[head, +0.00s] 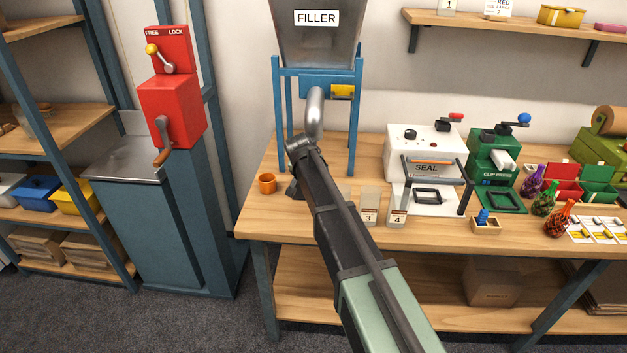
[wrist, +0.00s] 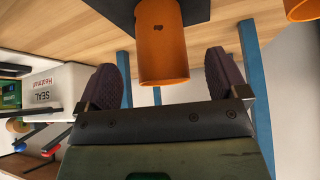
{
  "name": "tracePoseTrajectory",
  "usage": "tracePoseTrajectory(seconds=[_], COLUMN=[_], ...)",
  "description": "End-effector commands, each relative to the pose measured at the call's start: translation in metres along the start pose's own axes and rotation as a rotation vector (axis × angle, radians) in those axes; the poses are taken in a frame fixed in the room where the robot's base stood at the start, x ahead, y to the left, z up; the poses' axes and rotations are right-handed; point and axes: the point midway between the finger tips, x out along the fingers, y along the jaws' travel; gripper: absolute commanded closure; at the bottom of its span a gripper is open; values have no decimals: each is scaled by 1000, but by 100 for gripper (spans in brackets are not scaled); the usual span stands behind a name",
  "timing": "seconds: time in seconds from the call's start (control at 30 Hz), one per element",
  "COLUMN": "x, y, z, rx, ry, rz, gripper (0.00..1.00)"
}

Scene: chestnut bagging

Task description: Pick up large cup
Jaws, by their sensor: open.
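In the wrist view, which looks upside down, an orange cup (wrist: 163,52) with a small dark mark stands on a dark plate (wrist: 126,12). It lies between the two dark pads of my gripper (wrist: 162,68), with a visible gap on each side. My gripper is open and holds nothing. A second orange cup (wrist: 303,9) is partly cut off at the edge of that view. In the head view one small orange cup (head: 267,184) stands on the bench at the left. The cup between my fingers is hidden there behind my arm.
The blue filler stand (head: 280,120) and its grey spout (head: 315,110) rise close to my arm. Cards 3 (head: 369,217) and 4 (head: 397,219) stand right of it. The sealer (head: 425,150) and green clip press (head: 493,155) are farther right. The bench's front left is clear.

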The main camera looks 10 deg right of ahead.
Motion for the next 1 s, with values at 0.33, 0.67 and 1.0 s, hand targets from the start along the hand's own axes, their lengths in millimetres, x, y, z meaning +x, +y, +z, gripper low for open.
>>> tracePoseTrajectory(seconds=[0.33, 0.67, 1.0], x=[43, 41, 41], y=[0, 0, 0], z=[-17, -17, -17], rx=[0, 0, 0], ry=[1, 0, 0], rz=[0, 0, 0], gripper=[8, 39, 83])
